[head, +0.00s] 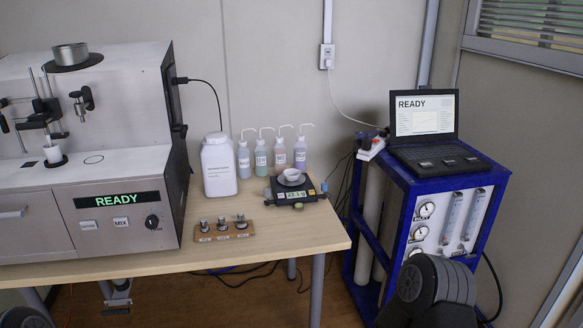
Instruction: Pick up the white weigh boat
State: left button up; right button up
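A small white round dish, which I take to be the white weigh boat (291,175), sits on the pan of a black balance (297,194) near the right end of the table. The balance has a lit green display. The dish looks upright, and its inside is too small to make out. Neither of my grippers can be made out. Dark parts of my arms show at the bottom left corner and the bottom right, both well apart from the dish.
A white jar (218,167) and several wash bottles (261,158) stand left of and behind the balance. A wooden block with metal pieces (222,232) lies in front. A large analyser (110,215) fills the left. A blue rack (400,185) with a laptop (425,115) stands right.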

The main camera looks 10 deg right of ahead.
aim_at(290, 174)
jog(key=i+j, duration=0.1)
jog(key=i, duration=0.35)
jog(key=i+j, duration=0.15)
jog(key=i, duration=0.3)
jog(key=i+j, duration=0.1)
jog(key=i, duration=0.4)
jog(key=z, duration=1.85)
